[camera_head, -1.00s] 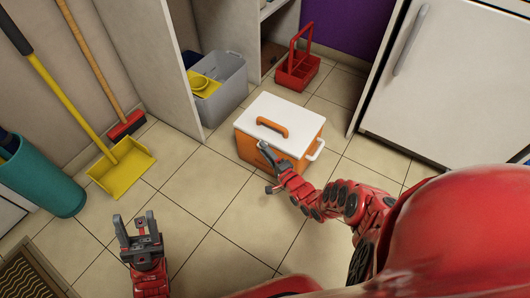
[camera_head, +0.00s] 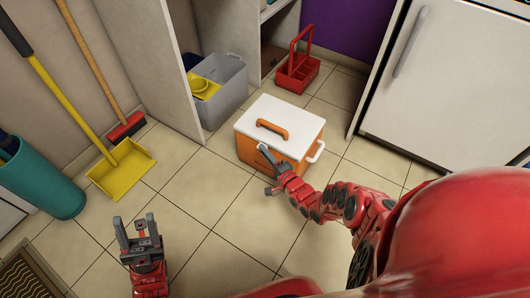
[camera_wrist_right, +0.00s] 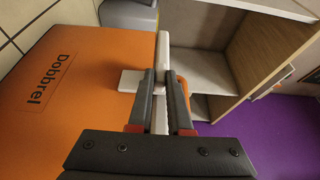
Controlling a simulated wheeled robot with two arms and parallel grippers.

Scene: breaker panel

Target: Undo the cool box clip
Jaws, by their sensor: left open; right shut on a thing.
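The cool box (camera_head: 283,160) stands on the tiled floor, with an orange body, a white lid (camera_head: 292,113) and an orange handle on top. My right gripper (camera_head: 263,149) is at the front upper edge of the box. In the right wrist view the orange front, lettered "Dobbrel", fills the left side. There the white clip (camera_wrist_right: 130,82) lies at the lid edge, and my right gripper (camera_wrist_right: 160,95) is shut on it; the fingers hide part of it. My left gripper (camera_head: 136,224) is open and empty, low at the left, away from the box.
A red caddy (camera_head: 298,70) is further back. A yellow dustpan (camera_head: 121,168), broom and teal bin (camera_head: 42,178) are at the left. A white cabinet is at the right. The floor between is clear.

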